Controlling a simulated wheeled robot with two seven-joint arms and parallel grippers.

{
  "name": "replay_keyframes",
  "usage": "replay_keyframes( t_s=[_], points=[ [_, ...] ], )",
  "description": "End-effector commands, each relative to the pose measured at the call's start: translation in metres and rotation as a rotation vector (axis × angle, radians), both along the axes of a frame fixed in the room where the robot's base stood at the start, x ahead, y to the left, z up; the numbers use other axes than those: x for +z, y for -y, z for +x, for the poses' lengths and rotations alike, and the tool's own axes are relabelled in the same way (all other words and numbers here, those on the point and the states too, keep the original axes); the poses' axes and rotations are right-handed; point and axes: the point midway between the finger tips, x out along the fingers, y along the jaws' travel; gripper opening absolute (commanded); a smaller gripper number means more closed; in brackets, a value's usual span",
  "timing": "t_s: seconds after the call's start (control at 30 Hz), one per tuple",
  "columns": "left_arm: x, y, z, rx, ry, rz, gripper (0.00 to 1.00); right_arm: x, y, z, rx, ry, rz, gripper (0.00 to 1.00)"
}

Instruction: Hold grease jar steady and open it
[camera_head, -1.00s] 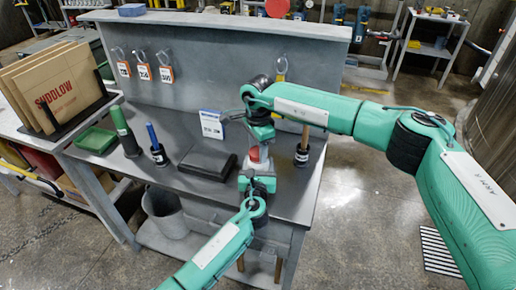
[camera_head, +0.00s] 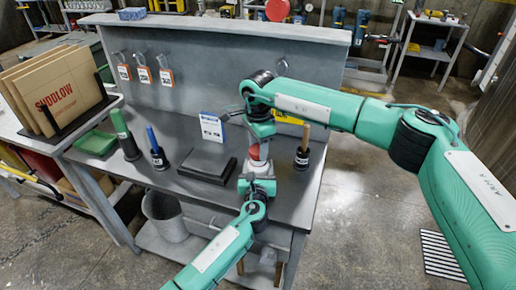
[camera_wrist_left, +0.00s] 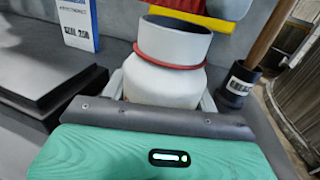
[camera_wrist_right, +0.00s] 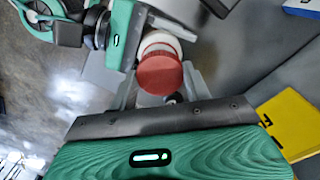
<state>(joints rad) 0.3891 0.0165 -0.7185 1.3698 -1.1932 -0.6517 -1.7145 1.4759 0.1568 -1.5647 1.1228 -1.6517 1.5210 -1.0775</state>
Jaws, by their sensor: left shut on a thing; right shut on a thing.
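The grease jar stands upright at the front of the bench, with a pale body (camera_wrist_left: 165,82) and a red ring around its neck. My left gripper (camera_head: 258,182) is shut around the jar body from the front; its fingers flank the jar in the left wrist view. My right gripper (camera_head: 262,140) is above the jar, shut on the lid, with one finger on each side in the right wrist view.
A dark tool holder with a wooden handle (camera_head: 304,146) stands close right of the jar. A flat black box (camera_head: 207,168) and a white-blue card (camera_head: 211,127) are left. A yellow card (camera_wrist_right: 293,124) lies behind my right gripper. Orange-white tags (camera_head: 145,75) hang on the back panel.

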Motion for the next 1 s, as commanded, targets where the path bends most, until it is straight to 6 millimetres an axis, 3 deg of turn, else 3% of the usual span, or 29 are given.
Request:
replay_keyframes(
  t_s=[0.33, 0.63, 0.9, 0.93, 1.0],
  points=[
    [-0.001, 0.0, 0.0, 0.0, -0.001, 0.0, 0.0, 0.003, 0.0, 0.0, 0.0, 0.001, 0.0, 0.22],
    [-0.001, 0.0, 0.0, 0.0, -0.001, 0.0, 0.0, 0.036, 0.0, 0.001, -0.001, 0.003, 0.001, 0.22],
    [-0.001, 0.0, 0.0, 0.0, -0.001, 0.0, 0.0, 0.04, 0.0, 0.0, 0.0, 0.0, 0.001, 0.22],
    [-0.001, 0.0, 0.0, 0.0, -0.001, 0.0, 0.65, 0.04, 0.0, 0.0, 0.0, 0.0, 0.001, 0.22],
    [-0.001, 0.0, 0.0, 0.0, -0.001, 0.0, 0.79, 0.04, 0.0, 0.0, 0.0, 0.0, 0.0, 0.22]
  ],
)
